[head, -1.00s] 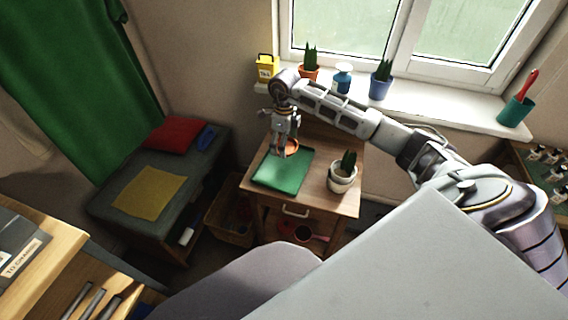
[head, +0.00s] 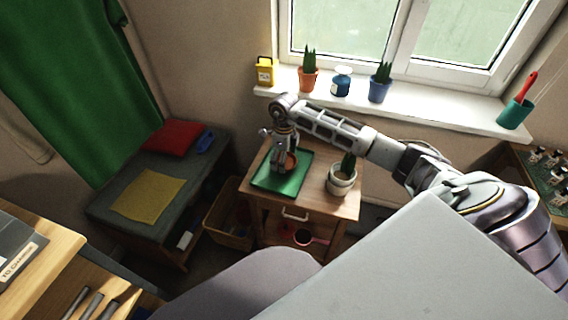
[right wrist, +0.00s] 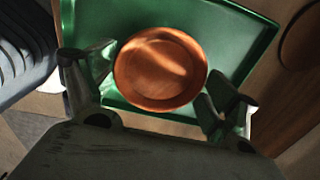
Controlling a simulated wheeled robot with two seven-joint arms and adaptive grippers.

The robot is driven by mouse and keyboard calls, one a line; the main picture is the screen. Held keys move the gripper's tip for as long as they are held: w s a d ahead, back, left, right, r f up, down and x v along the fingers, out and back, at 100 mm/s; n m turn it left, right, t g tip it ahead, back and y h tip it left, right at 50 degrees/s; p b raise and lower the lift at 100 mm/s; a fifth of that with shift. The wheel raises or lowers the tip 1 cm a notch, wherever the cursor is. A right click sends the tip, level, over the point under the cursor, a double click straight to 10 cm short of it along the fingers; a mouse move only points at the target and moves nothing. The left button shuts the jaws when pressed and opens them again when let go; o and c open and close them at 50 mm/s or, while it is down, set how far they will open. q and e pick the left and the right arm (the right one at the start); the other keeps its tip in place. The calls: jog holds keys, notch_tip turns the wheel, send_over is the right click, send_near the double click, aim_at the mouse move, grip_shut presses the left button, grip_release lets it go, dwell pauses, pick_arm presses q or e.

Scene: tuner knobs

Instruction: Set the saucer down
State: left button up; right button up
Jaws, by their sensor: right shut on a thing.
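The saucer (head: 293,158) is a round terracotta dish, partly hidden by my gripper in the head view. It shows whole in the right wrist view (right wrist: 160,69), between the two fingers. My right gripper (head: 285,170) is shut on the saucer and points down over the green tray (head: 268,182). The fingers (right wrist: 158,90) sit at either side of the saucer's rim. The tray also fills much of the right wrist view (right wrist: 238,32), behind the saucer. I cannot tell whether the saucer touches the tray. My left gripper is not in view.
The tray lies on a small wooden table (head: 318,205). A cactus in a white pot (head: 341,181) stands just right of the tray. The windowsill behind holds several pots and bottles. A wicker basket (head: 228,228) stands on the floor left of the table.

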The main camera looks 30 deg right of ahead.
notch_tip(320, 180, down, 2)
jog(key=shift+f, duration=0.35)
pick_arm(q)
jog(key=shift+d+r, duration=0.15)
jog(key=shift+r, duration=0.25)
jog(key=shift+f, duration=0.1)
pick_arm(e)
jog(key=shift+f, duration=0.15)
jog(key=o, duration=0.9)
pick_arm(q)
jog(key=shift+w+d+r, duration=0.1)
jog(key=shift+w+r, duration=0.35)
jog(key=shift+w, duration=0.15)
pick_arm(e)
jog(key=shift+o, duration=0.9)
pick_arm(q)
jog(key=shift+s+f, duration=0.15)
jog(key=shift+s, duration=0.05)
